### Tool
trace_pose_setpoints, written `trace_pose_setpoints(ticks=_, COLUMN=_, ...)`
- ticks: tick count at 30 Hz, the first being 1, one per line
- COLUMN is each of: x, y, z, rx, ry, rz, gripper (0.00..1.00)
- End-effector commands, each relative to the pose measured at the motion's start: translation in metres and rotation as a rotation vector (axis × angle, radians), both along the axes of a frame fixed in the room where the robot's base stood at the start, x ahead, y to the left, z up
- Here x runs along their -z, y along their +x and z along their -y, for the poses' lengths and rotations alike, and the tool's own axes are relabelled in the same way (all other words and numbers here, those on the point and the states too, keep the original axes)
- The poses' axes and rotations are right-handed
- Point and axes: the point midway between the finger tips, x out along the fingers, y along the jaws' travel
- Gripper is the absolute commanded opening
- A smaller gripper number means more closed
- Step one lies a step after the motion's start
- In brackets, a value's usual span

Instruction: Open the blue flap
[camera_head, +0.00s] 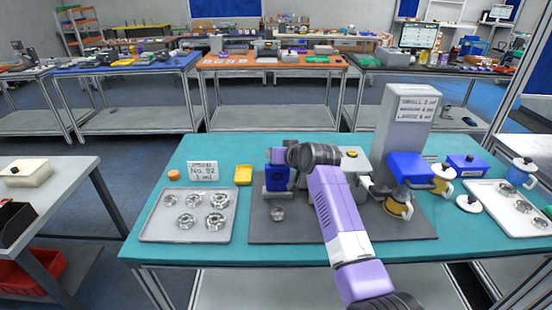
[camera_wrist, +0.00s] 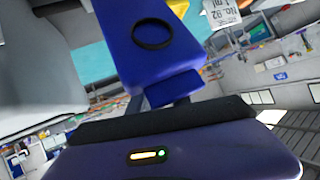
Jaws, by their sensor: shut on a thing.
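The blue flap (camera_wrist: 155,45) fills the top middle of the wrist view, with a dark ring on its face. In the head view it appears to belong to the small blue unit (camera_head: 278,178) on the left side of the grey machine (camera_head: 352,165). My gripper (camera_head: 287,157) is at the top of this unit, reaching in from the right. It is shut on the blue flap, as far as I can tell; the fingertips are mostly hidden. My gripper's dark body with a small lit indicator fills the bottom of the wrist view.
A tray (camera_head: 150,232) of metal parts and a yellow block (camera_head: 243,175) stand to the left. A sign card (camera_head: 202,171) stands behind the tray. A tall grey column (camera_head: 408,120), a blue box (camera_head: 410,167) and several jugs stand to the right.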

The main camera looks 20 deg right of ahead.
Motion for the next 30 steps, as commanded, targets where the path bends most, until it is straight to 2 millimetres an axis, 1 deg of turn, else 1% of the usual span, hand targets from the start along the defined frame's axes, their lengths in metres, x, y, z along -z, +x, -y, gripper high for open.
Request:
trace_pose_setpoints(ticks=1, x=0.0196, y=-0.0034, z=0.0096, rx=0.011, ry=0.003, rz=-0.049, gripper=0.00)
trace_pose_setpoints(ticks=3, x=0.0222, y=-0.0024, z=0.0105, rx=0.011, ry=0.009, rz=-0.071, gripper=0.00)
trace_pose_setpoints(ticks=12, x=0.0244, y=0.0005, z=0.0119, rx=0.012, ry=0.021, rz=-0.106, gripper=0.00)
trace_pose_setpoints(ticks=30, x=0.0247, y=0.0006, z=0.0120, rx=0.012, ry=0.022, rz=-0.108, gripper=0.00)
